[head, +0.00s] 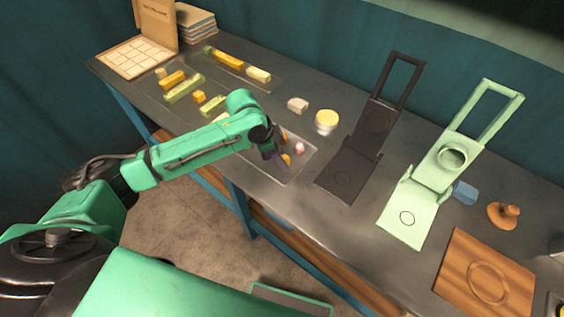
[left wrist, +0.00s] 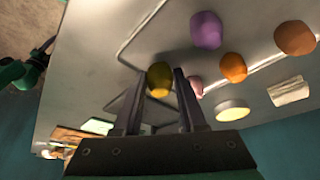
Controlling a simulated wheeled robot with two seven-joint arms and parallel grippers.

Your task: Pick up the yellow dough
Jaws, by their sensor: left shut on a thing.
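The yellow dough (left wrist: 160,79) is a small olive-yellow ball between the two fingers of my left gripper (left wrist: 167,76) in the left wrist view. The fingers are shut on its sides near their tips. In the head view my left gripper (head: 279,158) reaches down over the grey tray (head: 300,174), and a bit of the yellow dough (head: 287,159) shows beside the fingers. I cannot tell whether the dough still touches the tray. My right gripper is in neither view.
Close by are a purple ball (left wrist: 207,30), two orange balls (left wrist: 233,67) and a pink ball (head: 299,148). A yellow-topped cup (head: 326,121) and a pale block (head: 298,104) stand behind. A dark press (head: 360,148) and a green press (head: 432,172) stand to the right.

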